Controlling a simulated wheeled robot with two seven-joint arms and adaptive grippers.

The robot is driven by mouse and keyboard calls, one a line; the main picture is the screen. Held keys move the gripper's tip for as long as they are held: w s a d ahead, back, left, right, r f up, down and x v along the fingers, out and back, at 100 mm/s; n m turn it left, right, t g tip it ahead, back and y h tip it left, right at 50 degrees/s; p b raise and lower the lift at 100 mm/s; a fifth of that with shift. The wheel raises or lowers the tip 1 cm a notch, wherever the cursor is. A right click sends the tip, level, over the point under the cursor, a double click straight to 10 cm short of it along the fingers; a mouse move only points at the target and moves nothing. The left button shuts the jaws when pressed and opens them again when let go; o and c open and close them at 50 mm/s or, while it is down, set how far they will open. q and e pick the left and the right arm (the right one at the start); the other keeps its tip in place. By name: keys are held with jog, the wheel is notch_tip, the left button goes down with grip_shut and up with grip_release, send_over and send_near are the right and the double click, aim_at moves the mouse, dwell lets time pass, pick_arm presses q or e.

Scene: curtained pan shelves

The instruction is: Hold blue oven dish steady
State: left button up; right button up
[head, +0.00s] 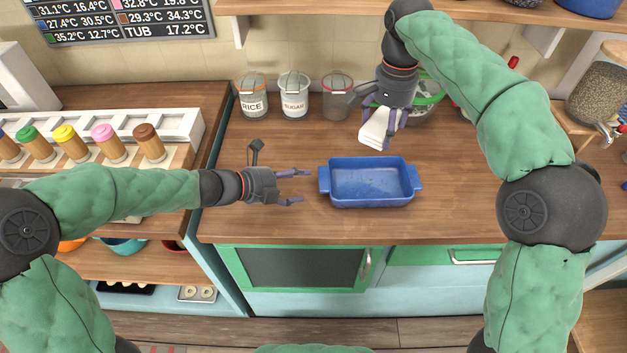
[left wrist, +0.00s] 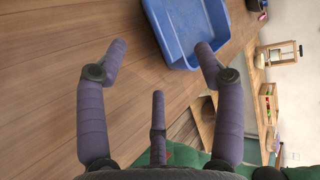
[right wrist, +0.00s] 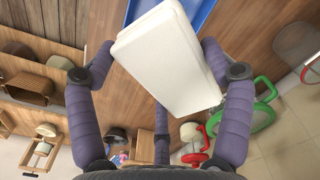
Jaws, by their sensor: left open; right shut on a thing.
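The blue oven dish (head: 370,203) sits empty on the wooden counter, a handle tab at each end. My left gripper (head: 296,187) is open just left of the dish's left handle, apart from it. In the left wrist view the dish (left wrist: 178,45) lies beyond the open fingers (left wrist: 158,62). My right gripper (head: 385,122) is shut on a white block-like thing (head: 375,128), held above the counter behind the dish. In the right wrist view the white block (right wrist: 168,65) fills the space between the fingers, and a strip of the dish (right wrist: 192,10) shows behind it.
Rice (head: 253,104), sugar (head: 294,104) and a third clear jar (head: 337,102) stand along the back wall. A green-rimmed container (head: 428,92) is behind my right gripper. A rack of colour-capped jars (head: 108,150) is at left. The counter right of the dish is clear.

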pick_arm(q)
jog(key=x, duration=0.8)
jog(key=shift+w+d+f, duration=0.1)
jog(key=shift+d, duration=0.05)
grip_shut()
